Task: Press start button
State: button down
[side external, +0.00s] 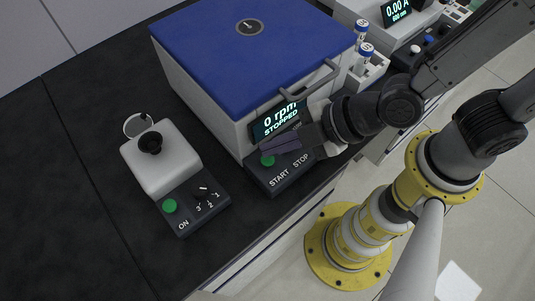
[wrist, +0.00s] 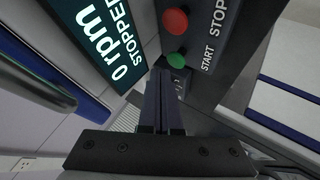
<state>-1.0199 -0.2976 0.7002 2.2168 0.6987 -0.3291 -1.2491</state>
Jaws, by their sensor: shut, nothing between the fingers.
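The green start button (side external: 267,160) sits on the dark control panel above the word START. It also shows in the wrist view (wrist: 177,58), just beyond my fingertips and slightly to their right. The red stop button (wrist: 175,21) is beside it above STOP; my gripper hides it in the side view. My gripper (side external: 265,147) is shut and empty, its fingertips close to the green button. In the wrist view the fingers (wrist: 160,74) point toward the panel. I cannot tell whether they touch the button. The display (side external: 275,122) reads 0 rpm, STOPPED.
The panel belongs to a white box with a blue lid (side external: 245,50) and a grey handle (side external: 310,82). A small mixer (side external: 160,160) with a green ON button and a knob stands to the left.

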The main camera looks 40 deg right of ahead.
aim_at(274, 158)
jog(key=shift+f, duration=0.1)
dwell(0.6)
jog(key=shift+f, duration=0.3)
jog(key=shift+f, duration=0.95)
dwell(1.0)
jog(key=shift+r, duration=1.35)
jog(key=shift+r, duration=2.5)
